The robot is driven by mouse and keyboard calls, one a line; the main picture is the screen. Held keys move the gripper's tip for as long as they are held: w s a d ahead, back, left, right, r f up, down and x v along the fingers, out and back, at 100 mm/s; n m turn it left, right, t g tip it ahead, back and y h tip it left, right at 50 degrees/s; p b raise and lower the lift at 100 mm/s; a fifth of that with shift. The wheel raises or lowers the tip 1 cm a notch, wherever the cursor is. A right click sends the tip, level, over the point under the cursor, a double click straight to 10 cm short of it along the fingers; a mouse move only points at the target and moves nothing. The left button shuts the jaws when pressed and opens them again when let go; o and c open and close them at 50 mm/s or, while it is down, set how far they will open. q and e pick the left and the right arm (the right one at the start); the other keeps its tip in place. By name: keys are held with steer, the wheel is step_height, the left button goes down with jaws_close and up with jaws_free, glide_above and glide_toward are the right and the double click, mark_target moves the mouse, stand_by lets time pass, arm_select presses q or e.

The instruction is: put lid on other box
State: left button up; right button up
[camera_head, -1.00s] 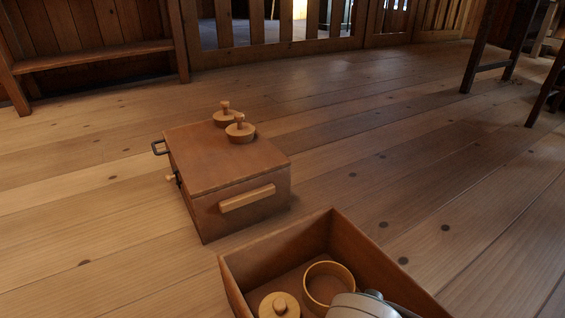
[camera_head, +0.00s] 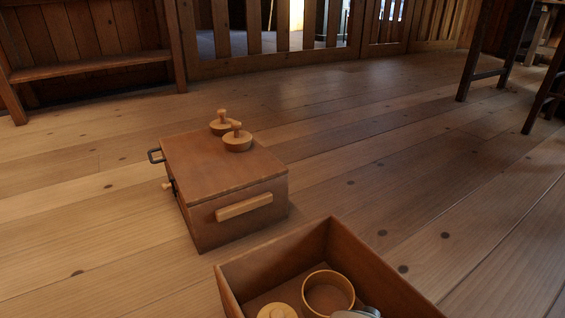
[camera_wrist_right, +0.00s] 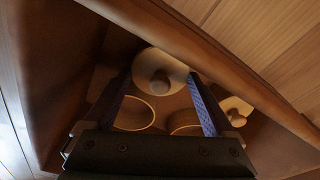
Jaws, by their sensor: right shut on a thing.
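In the head view a closed reddish-brown wooden box (camera_head: 230,172) stands on the floor. Two small round knobbed pieces (camera_head: 238,139) sit on its top. In front is an open wooden box (camera_head: 288,247) holding a pale round tub (camera_head: 328,292) and a knobbed round lid (camera_head: 277,312), cut by the lower edge. In the right wrist view my right gripper (camera_wrist_right: 161,74) is inside the open box, its fingertips at either side of a knobbed round lid (camera_wrist_right: 160,60), apparently shut on its rim. My left gripper is out of view.
The open box's wall (camera_wrist_right: 215,65) runs close beside my right gripper. A bench (camera_head: 90,66) and slatted railing stand at the back, and wooden furniture legs (camera_head: 484,50) at the right. The plank floor between is clear.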

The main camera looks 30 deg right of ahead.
steer(key=shift+f, duration=0.2)
stand_by(0.6)
steer(key=o, duration=1)
steer(key=shift+r+p, duration=0.4)
steer(key=shift+p, duration=0.25)
steer(key=shift+r+p, duration=0.35)
steer(key=shift+p, duration=0.1)
